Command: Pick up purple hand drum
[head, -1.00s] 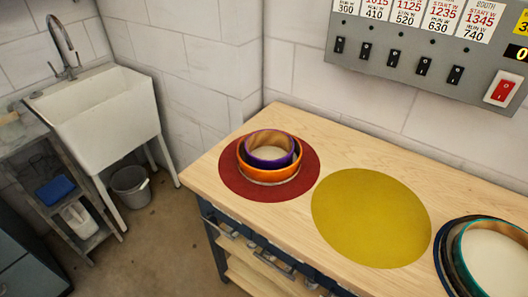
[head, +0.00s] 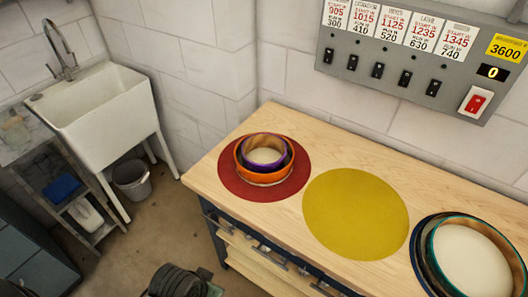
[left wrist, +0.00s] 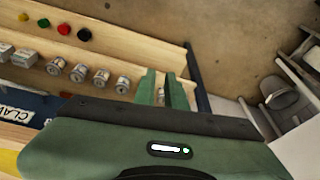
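The purple hand drum (head: 266,151) sits nested inside a larger orange drum (head: 261,177) on the red round mat (head: 233,189), at the left end of the wooden bench. Its rim and pale head show; its lower side is hidden by the orange drum. My left gripper (left wrist: 162,91) shows in the left wrist view as two green fingers with a gap between them. My right gripper is in neither view.
A yellow round mat (head: 356,214) lies bare on the bench (head: 325,164). A teal-rimmed drum (head: 470,262) stands at right. A switch panel (head: 352,70) is on the wall behind. A sink (head: 97,112) and grey bucket (head: 131,178) are at left. Small cans (left wrist: 79,73) stand on a shelf.

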